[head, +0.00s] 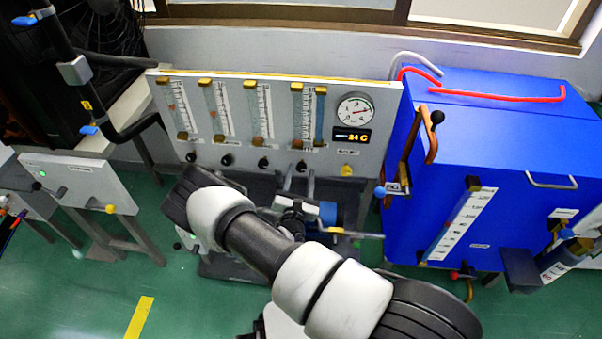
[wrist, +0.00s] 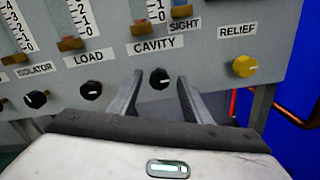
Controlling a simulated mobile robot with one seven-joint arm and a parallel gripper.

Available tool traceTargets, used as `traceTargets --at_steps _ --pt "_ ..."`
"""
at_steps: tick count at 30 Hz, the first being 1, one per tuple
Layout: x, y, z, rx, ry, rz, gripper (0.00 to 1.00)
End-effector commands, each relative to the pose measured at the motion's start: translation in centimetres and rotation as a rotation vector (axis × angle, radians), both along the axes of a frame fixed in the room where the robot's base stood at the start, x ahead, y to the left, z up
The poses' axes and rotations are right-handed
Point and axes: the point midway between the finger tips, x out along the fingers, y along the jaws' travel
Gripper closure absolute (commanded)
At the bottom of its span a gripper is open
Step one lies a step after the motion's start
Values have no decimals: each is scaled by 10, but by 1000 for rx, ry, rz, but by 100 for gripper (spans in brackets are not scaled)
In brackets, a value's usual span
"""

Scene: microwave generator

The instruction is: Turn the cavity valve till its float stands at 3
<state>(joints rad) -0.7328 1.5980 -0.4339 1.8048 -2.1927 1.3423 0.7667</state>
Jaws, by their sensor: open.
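The cavity valve is a black knob (wrist: 160,78) with a pale pointer mark, under the CAVITY label (wrist: 155,45) on the grey panel. In the head view this knob (head: 300,168) is the rightmost black one in the row. My gripper (wrist: 160,88) is open, with one finger on each side of the knob and apart from it. My gripper also shows below the knob in the head view (head: 298,182). The cavity scale (wrist: 155,10) shows only its low end, near 0 and 1, in the wrist view. In the head view the cavity tube (head: 308,115) is too small to read its float.
The load knob (wrist: 91,90) and isolator knob (wrist: 36,99) are to the left. The yellow relief knob (wrist: 245,66) is to the right. A dial gauge (head: 356,112) sits upper right on the panel. A blue cabinet (head: 490,150) with copper pipe stands at the right.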

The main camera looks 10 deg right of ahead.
Motion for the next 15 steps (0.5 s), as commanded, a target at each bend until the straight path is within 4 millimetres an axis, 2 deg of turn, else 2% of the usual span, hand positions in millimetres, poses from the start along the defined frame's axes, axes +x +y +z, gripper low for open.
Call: traceTargets --at_steps 6,14,15 --pt "14 -5 0 1 0 0 55" --pt "15 -5 0 0 0 0 55" --pt "15 -5 0 0 0 0 62"
